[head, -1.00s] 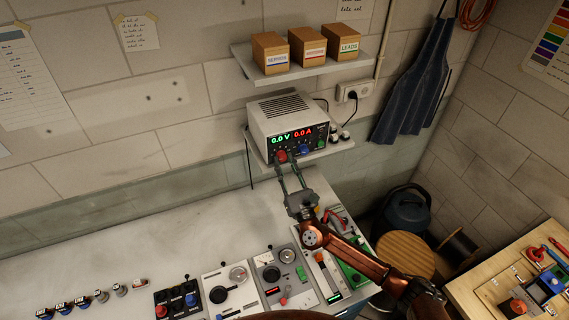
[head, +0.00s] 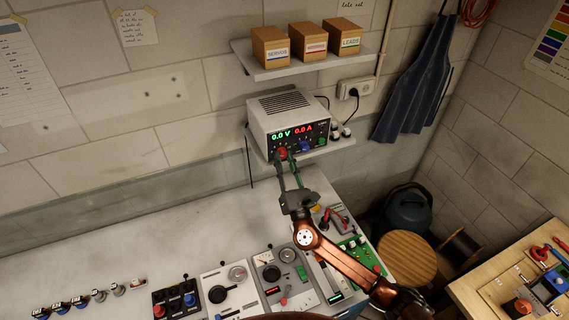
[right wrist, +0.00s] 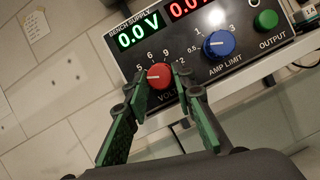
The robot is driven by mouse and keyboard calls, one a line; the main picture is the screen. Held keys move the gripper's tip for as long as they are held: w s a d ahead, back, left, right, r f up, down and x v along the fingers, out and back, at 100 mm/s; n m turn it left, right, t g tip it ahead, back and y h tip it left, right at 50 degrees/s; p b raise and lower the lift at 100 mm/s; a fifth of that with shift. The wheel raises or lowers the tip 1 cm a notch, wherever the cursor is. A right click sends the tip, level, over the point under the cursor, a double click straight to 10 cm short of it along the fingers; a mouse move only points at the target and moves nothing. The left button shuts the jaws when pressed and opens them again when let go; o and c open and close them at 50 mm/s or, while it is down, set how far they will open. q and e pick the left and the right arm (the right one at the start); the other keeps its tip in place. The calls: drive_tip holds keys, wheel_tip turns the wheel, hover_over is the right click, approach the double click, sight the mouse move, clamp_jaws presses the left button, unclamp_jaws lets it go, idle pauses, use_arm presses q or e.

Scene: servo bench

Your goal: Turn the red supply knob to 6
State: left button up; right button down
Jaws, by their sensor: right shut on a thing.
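The red supply knob (head: 282,151) is on the front of the bench supply (head: 290,115); it also shows in the right wrist view (right wrist: 159,76). Its white pointer mark points left in that view, on the side of the low scale numbers; the exact reading is hard to make out. The 6 is printed up and left of the knob. My right gripper (right wrist: 163,82) is shut on the red knob, one finger on each side. The voltage display (right wrist: 140,29) reads 0.0 V. My left gripper is not in view.
The blue amp limit knob (right wrist: 218,43) and green output button (right wrist: 266,20) sit right of the red knob. The supply stands on a small wall shelf (head: 318,154). Panels with switches and levers line the bench below. Boxes stand on a shelf (head: 300,62) above.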

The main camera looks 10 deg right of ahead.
drive_tip(key=m+h, duration=0.1)
drive_tip(key=m, duration=0.1)
drive_tip(key=shift+a+f+m+h+b, duration=0.1)
drive_tip(key=shift+a+m+h+b, duration=0.05)
drive_tip(key=shift+m+h+b, duration=0.2)
drive_tip(key=m+h, duration=0.1)
drive_tip(key=m, duration=0.1)
drive_tip(key=shift+m+g, duration=0.3)
drive_tip(key=shift+m, duration=0.05)
drive_tip(key=m, duration=0.1)
drive_tip(key=m+h, duration=0.1)
drive_tip(key=m, duration=0.1)
drive_tip(key=m+g+h, duration=0.1)
drive_tip(key=shift+a+r+m, duration=0.15)
drive_tip(key=shift+r+m, duration=0.15)
drive_tip(key=m+g+p, duration=0.1)
drive_tip(key=m, duration=0.2)
drive_tip(key=shift+r+h, duration=0.1)
drive_tip(key=shift+h, duration=0.25)
drive_tip(key=shift+m+g+p, duration=0.65)
drive_tip(key=shift+m+g, duration=0.05)
drive_tip(key=shift+m, duration=0.9)
drive_tip(key=c, duration=1.6)
unclamp_jaws()
